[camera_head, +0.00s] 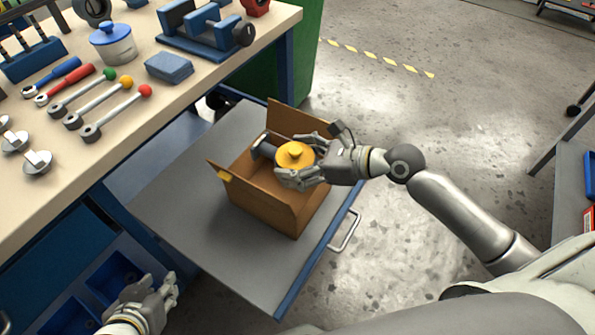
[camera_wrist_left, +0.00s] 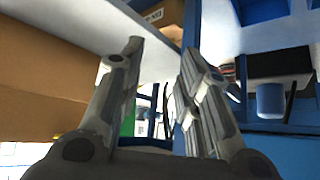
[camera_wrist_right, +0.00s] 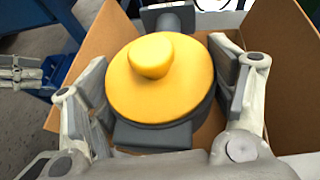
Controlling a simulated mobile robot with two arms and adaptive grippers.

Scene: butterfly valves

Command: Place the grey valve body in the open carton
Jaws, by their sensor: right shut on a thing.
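The grey valve body (camera_wrist_right: 155,135), topped by a round yellow cap with a knob (camera_wrist_right: 160,75), is between the fingers of my right gripper (camera_wrist_right: 165,100). In the head view its yellow top (camera_head: 295,154) shows over the open carton (camera_head: 262,203), with a dark grey end sticking out to the left. My right gripper (camera_head: 302,165) is shut on it, inside or just above the carton's mouth; the depth is unclear. The carton's flaps stand up, and its wall shows in the right wrist view (camera_wrist_right: 283,50). My left gripper (camera_head: 168,295) is open and empty, low at the left.
The carton stands on a grey shelf (camera_head: 180,205) with a metal handle (camera_head: 346,232). Blue bins (camera_head: 75,295) lie below.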

